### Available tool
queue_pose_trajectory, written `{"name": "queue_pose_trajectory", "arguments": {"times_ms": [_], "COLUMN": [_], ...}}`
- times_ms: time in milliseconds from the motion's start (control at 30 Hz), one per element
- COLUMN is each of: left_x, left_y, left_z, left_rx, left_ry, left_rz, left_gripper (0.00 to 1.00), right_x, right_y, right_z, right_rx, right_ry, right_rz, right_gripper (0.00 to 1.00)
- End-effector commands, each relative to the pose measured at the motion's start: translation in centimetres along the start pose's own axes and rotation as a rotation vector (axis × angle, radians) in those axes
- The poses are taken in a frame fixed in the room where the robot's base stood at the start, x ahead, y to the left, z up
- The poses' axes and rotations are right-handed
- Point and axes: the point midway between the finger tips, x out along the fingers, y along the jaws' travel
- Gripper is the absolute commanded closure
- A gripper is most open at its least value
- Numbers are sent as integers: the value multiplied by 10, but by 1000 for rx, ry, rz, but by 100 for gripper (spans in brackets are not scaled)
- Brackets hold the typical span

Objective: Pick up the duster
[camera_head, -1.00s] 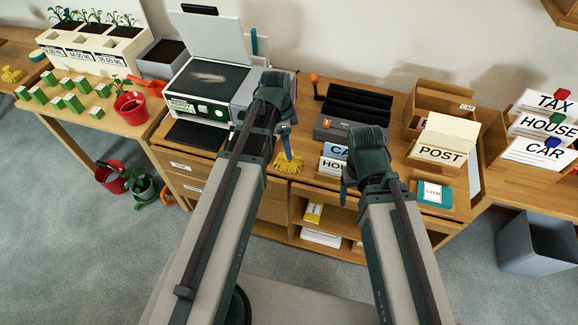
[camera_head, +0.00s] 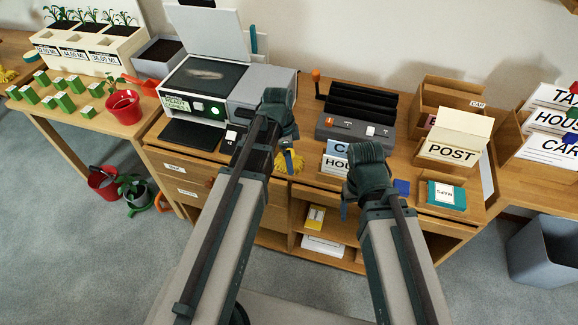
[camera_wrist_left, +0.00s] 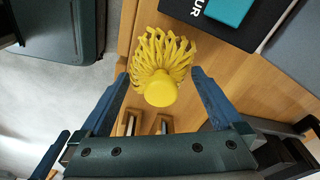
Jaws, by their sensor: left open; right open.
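The duster, with a yellow fringed head (camera_head: 292,161), is at the front edge of the wooden desk in the head view, partly hidden by my left gripper (camera_head: 288,142). In the left wrist view the duster (camera_wrist_left: 160,65) shows as a yellow fringe around a round yellow end. It lies between the two spread blue fingers of my left gripper (camera_wrist_left: 160,78), with gaps on both sides. The left gripper is open and not closed on it. My right gripper (camera_head: 347,192) is open and empty, in front of the desk to the right; its fingers are partly hidden.
A POST box (camera_head: 452,150) and a teal box (camera_head: 443,195) are further right. Open shelves (camera_head: 322,240) lie below the desktop.

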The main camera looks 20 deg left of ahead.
Motion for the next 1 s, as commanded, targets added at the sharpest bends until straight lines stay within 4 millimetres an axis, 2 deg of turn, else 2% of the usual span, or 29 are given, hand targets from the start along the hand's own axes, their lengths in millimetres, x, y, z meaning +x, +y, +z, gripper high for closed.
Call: {"name": "queue_pose_trajectory", "arguments": {"times_ms": [33,300,367,800,833,1000], "left_x": [8,7,7,7,7,6], "left_y": [0,0,0,0,0,0], "left_z": [0,0,0,0,0,-1], "left_rx": [0,0,0,0,0,0], "left_ry": [0,0,0,0,0,0], "left_rz": [0,0,0,0,0,0], "left_gripper": [0,0,9,88,92,92], "right_x": [8,7,7,7,7,6], "right_y": [-1,-1,-1,-1,-1,-1], "right_z": [0,0,0,0,0,0], "right_rx": [0,0,0,0,0,0], "right_ry": [0,0,0,0,0,0], "right_rz": [0,0,0,0,0,0], "right_gripper": [27,27,27,27,27,27]}}
